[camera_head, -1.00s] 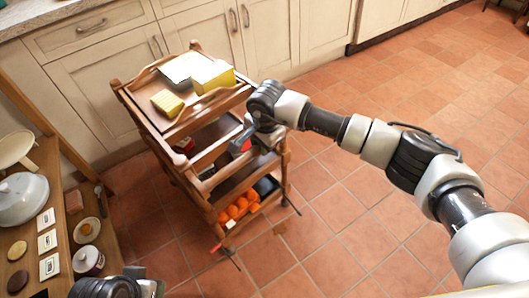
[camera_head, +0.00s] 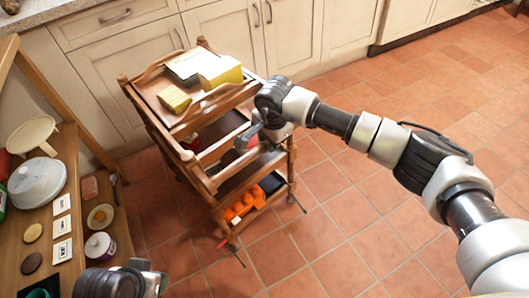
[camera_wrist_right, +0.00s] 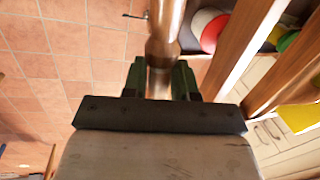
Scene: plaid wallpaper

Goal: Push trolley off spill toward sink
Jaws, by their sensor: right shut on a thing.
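The wooden trolley (camera_head: 205,168) stands upright on the tiled floor in the middle of the head view, close to the cabinets. Yellow boxes (camera_head: 222,70) and a pale flat thing (camera_head: 186,66) lie on its top tray. Orange things (camera_head: 240,207) sit on its bottom shelf. My right gripper (camera_head: 254,130) is at the trolley's right side. In the right wrist view its fingers (camera_wrist_right: 160,82) are shut around a round wooden post (camera_wrist_right: 165,35) of the trolley. A faint brownish patch (camera_head: 291,228) on the floor may be the spill. No sink shows. My left gripper's fingers are out of frame.
A wooden shelf unit (camera_head: 88,262) with dishes, jars and cards stands at the left. Cream cabinets (camera_head: 290,40) run behind the trolley, under a counter (camera_head: 55,17). Bare floor (camera_head: 345,225) lies to the trolley's right and in front.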

